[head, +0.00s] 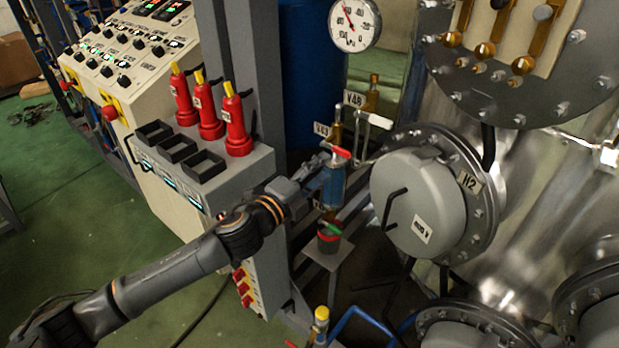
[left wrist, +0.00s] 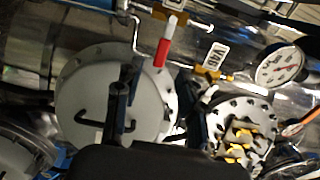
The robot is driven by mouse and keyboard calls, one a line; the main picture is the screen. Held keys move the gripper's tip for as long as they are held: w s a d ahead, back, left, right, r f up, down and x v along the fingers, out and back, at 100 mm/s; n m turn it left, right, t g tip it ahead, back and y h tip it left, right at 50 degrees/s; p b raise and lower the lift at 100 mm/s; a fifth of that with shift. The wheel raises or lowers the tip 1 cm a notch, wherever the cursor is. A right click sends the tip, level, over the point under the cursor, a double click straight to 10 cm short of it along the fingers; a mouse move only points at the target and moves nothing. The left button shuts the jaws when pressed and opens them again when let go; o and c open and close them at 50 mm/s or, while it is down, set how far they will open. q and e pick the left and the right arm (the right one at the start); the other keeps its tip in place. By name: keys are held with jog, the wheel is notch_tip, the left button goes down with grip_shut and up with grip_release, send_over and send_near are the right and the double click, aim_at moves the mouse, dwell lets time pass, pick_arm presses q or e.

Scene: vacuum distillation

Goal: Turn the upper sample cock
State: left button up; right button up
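A cock with a red-ended lever (head: 340,152) sits above a small blue cylinder (head: 333,186), near a tag that looks like V43 (head: 322,130). In the left wrist view the lever (left wrist: 163,50) is red with a white end, below a brass fitting (left wrist: 176,18). My left gripper (head: 318,165) reaches in from the left and is close beside the lever and cylinder. In the left wrist view its two dark fingers (left wrist: 160,95) stand apart with nothing clearly between them. The lever appears beyond them; contact cannot be told. My right gripper is not in view.
A grey round manhole cover (head: 420,200) with a black handle stands close right of the cock. A pressure gauge (head: 354,24) is above. A small red-and-green container (head: 329,236) stands below on a stand.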

pick_arm(q)
jog(key=shift+v, duration=1.7)
